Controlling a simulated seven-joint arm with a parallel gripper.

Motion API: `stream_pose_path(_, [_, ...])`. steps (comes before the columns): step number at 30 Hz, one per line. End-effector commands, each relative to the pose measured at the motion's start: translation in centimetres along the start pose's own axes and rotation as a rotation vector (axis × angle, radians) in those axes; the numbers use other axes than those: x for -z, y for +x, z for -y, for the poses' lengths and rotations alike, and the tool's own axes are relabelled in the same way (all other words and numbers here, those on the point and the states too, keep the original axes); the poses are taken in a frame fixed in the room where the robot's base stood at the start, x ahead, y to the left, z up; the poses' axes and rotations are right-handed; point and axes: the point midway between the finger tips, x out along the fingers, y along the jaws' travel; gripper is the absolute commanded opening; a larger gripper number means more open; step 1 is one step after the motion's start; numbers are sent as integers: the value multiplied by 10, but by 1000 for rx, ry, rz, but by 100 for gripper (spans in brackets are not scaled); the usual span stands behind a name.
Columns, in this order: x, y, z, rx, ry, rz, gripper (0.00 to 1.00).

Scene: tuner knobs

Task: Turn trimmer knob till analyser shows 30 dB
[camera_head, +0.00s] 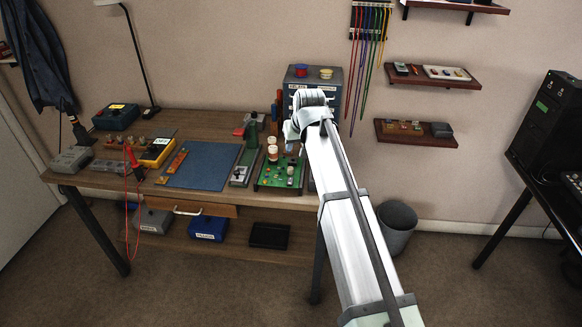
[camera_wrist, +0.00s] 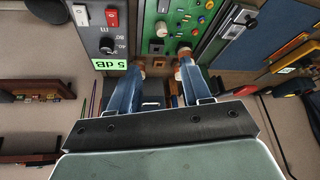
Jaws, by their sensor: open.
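I cannot tell for sure which knob is the trimmer. The board (camera_head: 264,183) also shows on the bench in the head view. My gripper (camera_wrist: 161,62) is open, its blue fingers pointing at the board's edge, near orange-and-white cylinders (camera_wrist: 184,53). Nothing is visibly held.
The wooden bench (camera_head: 230,201) carries a blue mat (camera_head: 203,166), a yellow meter (camera_head: 157,152) and several boxes. A drawer cabinet (camera_head: 313,82) stands behind my gripper. Wall shelves (camera_head: 415,134) and hanging cables (camera_head: 367,60) are to the right. My arm hides the bench's right end.

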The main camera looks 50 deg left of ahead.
Motion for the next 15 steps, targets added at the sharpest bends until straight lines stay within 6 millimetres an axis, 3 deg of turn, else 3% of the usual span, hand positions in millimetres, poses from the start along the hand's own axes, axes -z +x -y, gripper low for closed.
stream_pose_path(1, [12, 6, 0, 4, -7, 13, 48])
stream_pose_path(3, [17, 9, 0, 9, -20, 28, 48])
stream_pose_path(10, [9, 12, 2, 21, -81, 72, 48])
stream_pose_path(15, [7, 31, 2, 21, -82, 74, 48])
